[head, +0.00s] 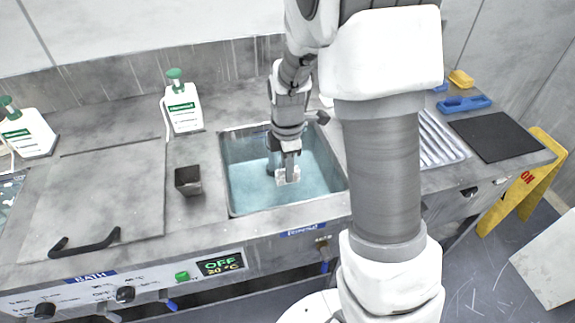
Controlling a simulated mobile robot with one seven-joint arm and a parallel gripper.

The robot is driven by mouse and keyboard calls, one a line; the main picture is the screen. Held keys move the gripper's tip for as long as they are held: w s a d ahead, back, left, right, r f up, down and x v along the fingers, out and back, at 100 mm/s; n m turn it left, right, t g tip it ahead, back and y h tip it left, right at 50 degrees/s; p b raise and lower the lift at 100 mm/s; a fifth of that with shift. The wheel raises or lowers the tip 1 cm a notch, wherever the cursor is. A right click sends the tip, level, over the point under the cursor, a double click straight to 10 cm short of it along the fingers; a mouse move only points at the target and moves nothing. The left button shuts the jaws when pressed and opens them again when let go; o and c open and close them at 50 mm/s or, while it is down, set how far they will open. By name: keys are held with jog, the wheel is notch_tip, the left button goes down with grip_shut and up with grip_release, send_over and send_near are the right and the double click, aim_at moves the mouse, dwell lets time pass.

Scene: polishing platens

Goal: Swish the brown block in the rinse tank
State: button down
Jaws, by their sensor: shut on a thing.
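The rinse tank (237,190) is a steel basin with blue-green water, set in the counter at the middle of the head view. My gripper (287,170) reaches down into the tank, its fingers low near the water. It is shut on a small pale, whitish-grey block (289,178). The block sits at about water level; I cannot tell how deep it is. No clearly brown block shows in my gripper. A small dark grey-brown box (188,182), seemingly hollow on top, stands on the counter left of the tank.
A white bottle with a green cap (184,107) stands behind the tank's left side. A lidded bath with a black handle (85,243) is at left. A ribbed drainboard (437,140) and black mat (496,136) lie right, beyond my arm.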

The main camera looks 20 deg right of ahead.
jog(key=shift+f+b, duration=3.65)
jog(key=shift+f, duration=1.75)
jog(key=shift+r, duration=0.1)
notch_tip(320, 180, up, 14)
jog(key=p, duration=1.1)
jog(key=shift+p, duration=0.35)
